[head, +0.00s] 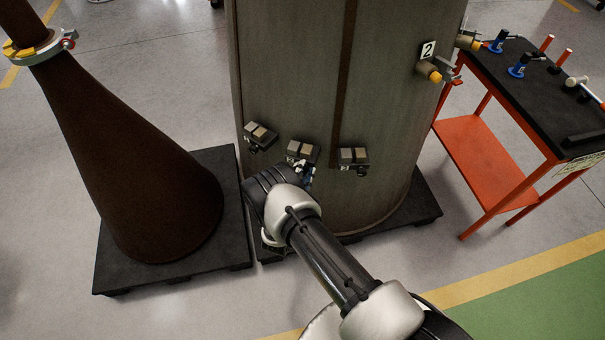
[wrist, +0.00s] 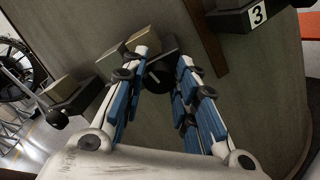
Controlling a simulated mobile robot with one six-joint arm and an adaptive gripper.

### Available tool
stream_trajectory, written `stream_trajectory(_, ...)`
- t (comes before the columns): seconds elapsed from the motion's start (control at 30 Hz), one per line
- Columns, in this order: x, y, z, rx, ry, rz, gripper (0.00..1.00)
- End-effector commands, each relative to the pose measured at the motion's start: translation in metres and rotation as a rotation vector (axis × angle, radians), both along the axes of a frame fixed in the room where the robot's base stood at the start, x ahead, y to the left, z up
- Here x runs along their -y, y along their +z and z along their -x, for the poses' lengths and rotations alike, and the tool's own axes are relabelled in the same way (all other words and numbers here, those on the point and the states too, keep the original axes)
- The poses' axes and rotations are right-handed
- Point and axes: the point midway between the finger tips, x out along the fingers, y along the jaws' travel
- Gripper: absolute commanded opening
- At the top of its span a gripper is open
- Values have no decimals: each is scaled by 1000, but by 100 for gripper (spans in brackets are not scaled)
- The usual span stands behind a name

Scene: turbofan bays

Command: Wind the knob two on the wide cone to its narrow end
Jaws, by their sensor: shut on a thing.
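The wide cone (head: 300,60) is the big grey-brown drum in the middle of the head view, standing on a dark pallet. Three small dark boxes with tan blocks sit low on its face. My gripper (head: 305,172) is at the middle box (head: 302,150), largely hidden there by my wrist. In the wrist view my blue-padded fingers (wrist: 165,62) are shut on knob two (wrist: 158,76), a round black knob with a pale pointer mark. The middle box's number is hidden. The box marked 3 (wrist: 250,18) is at the upper right of the wrist view.
The left box (head: 259,136) and right box (head: 352,160) flank my gripper closely. A slim brown cone (head: 140,165) stands on a pallet at left. A red cart (head: 480,150) with tools stands at right.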

Motion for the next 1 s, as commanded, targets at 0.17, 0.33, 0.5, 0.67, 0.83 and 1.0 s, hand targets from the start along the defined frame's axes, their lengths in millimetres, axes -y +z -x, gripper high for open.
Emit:
stream_trajectory(0.17, 1, -2, 0, 42, 0, -163, 4)
stream_trajectory(0.33, 1, -2, 0, 84, 0, -318, 4)
stream_trajectory(0.5, 1, -3, 0, 125, 0, -474, 4)
stream_trajectory(0.67, 1, -3, 0, 165, 0, -621, 4)
stream_trajectory(0.83, 1, -3, 0, 206, 0, -777, 4)
stream_trajectory(1.0, 1, -4, 0, 248, 0, -933, 4)
